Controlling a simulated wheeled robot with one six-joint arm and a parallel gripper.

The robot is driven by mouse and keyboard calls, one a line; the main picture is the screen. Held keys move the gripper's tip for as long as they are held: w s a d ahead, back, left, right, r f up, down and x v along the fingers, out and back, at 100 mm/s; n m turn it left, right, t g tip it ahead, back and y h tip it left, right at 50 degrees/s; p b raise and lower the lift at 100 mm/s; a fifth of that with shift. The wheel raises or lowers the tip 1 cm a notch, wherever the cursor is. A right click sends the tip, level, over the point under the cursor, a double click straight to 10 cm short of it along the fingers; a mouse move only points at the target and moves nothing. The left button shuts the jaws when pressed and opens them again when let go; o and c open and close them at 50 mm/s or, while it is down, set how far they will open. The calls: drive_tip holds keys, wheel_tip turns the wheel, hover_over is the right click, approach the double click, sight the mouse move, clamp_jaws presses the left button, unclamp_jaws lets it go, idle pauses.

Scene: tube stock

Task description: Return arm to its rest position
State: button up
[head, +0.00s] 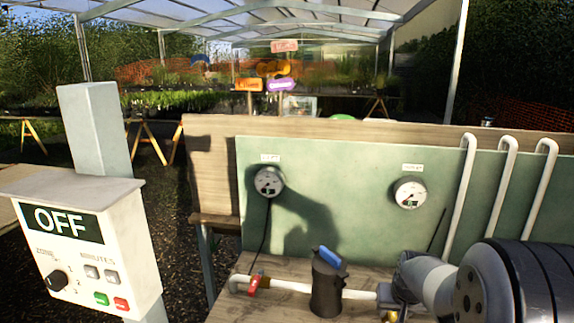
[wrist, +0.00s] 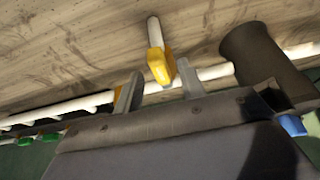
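My arm (head: 440,285) reaches in from the lower right of the head view, its wrist end low over the bench. My gripper (wrist: 160,72) shows in the wrist view with its two grey fingers apart. A yellow valve handle (wrist: 157,62) shows between the fingertips, with a gap visible on each side. I cannot tell how deep it sits between them. In the head view only a bit of yellow (head: 402,291) shows beside my wrist, and the fingers are mostly hidden there.
A dark filter body with a blue handle (head: 328,275) stands on the wooden bench (head: 240,310), left of my wrist. A red valve handle (head: 256,283) sits on the white pipe. A green panel (head: 330,185) with two gauges rises behind. A control box (head: 85,245) reading OFF stands left.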

drive_tip(key=shift+w+f, duration=0.1)
drive_tip(key=shift+f, duration=0.15)
drive_tip(key=shift+a, duration=0.1)
idle(0.5)
drive_tip(key=d+v, duration=0.1)
drive_tip(key=v, duration=0.9)
drive_tip(key=x, duration=0.9)
drive_tip(key=shift+a+f, duration=0.25)
drive_tip(key=shift+a, duration=0.1)
drive_tip(key=shift+w+f, duration=0.25)
drive_tip(key=shift+w+a+m+g+h, duration=0.1)
drive_tip(key=shift+a+m+g+h, duration=0.35)
drive_tip(key=shift+m, duration=0.85)
